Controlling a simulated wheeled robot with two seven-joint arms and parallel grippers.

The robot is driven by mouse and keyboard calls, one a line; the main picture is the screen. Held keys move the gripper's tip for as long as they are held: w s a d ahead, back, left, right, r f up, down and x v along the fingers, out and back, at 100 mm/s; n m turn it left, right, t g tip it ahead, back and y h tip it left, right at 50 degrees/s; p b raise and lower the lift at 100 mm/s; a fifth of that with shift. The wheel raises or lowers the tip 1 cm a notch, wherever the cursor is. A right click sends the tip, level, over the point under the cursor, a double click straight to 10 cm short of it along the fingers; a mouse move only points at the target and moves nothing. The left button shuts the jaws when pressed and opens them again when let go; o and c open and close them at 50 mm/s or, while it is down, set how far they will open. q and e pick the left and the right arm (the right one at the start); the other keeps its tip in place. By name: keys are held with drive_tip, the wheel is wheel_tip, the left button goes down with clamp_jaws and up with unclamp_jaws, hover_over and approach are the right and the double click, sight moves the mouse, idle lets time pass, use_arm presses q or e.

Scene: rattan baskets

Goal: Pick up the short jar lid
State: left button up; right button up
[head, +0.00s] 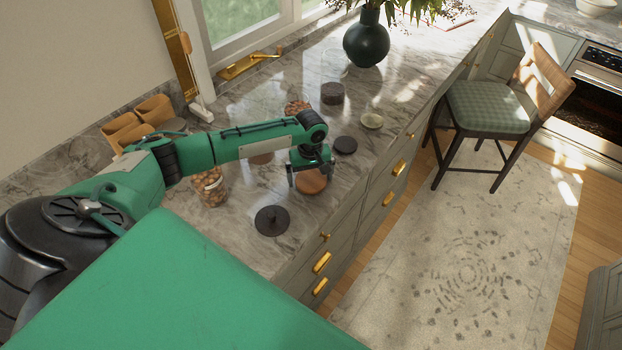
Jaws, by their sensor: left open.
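My left gripper (311,182) points down with its fingers apart. It is over a round brown wooden lid (312,186) on the marble counter, and partly covers it. I cannot tell whether the fingers touch this lid. Other round lid-like pieces lie near it: a black one with a knob (272,220), a small dark one (345,145) and a pale one (372,121). Which of them is the short jar lid is not clear from this view. A glass jar of nuts (211,190) stands left of the gripper, partly behind my arm. My right gripper is out of view.
The marble counter (238,242) has its front edge just right of the lids, above drawers with brass handles. A dark container (332,93), a dark vase (366,42) and wooden boxes (123,132) stand farther back. A chair (490,106) stands on the floor.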

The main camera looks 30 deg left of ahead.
use_arm(q)
drive_tip(key=shift+s+d, duration=0.1)
drive_tip(key=shift+c, duration=0.4)
drive_tip(key=c, duration=0.8)
drive_tip(key=shift+o, duration=0.2)
drive_tip(key=shift+r, duration=0.1)
